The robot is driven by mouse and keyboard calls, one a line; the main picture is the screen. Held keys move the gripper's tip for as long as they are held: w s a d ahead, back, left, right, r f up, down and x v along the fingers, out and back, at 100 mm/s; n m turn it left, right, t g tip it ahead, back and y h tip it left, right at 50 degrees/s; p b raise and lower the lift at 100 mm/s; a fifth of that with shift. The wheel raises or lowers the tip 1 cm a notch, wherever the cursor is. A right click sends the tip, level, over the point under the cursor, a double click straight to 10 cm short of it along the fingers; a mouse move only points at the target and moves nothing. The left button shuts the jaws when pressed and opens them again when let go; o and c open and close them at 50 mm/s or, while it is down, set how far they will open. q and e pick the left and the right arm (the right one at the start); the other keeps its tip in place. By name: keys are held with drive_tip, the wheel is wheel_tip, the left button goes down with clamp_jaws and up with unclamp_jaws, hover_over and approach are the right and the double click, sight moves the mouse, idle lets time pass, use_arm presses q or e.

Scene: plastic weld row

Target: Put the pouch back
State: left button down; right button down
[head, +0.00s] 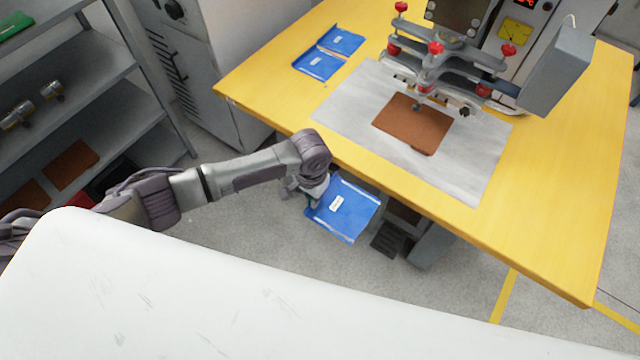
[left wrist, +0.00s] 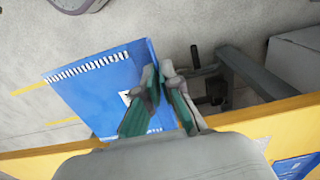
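A blue pouch with a white label (head: 350,212) hangs in the air just off the near edge of the yellow table (head: 245,88). My left gripper (head: 314,192) is at the pouch's left edge. In the left wrist view the fingers of my left gripper (left wrist: 159,78) are close together, with the edge of the blue pouch (left wrist: 95,88) between them. Two more blue pouches, one farther back (head: 341,41) and one nearer (head: 318,64), lie flat side by side on the table's left part. My right gripper is not in view.
A press machine (head: 455,60) stands on the table over a grey mat (head: 345,105) with a brown sheet (head: 400,115). A grey shelf (head: 95,70) is at the left, and a grey cabinet (head: 210,60) stands beside the table. Bare table lies left of the mat.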

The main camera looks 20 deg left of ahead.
use_arm(q)
drive_tip(key=s+a+p, duration=0.2)
drive_tip(key=s+p, duration=0.3)
drive_tip(key=s, duration=0.1)
drive_tip(key=shift+s+a+p, duration=0.2)
drive_tip(key=shift+s+p, duration=0.1)
drive_tip(key=shift+p, duration=0.1)
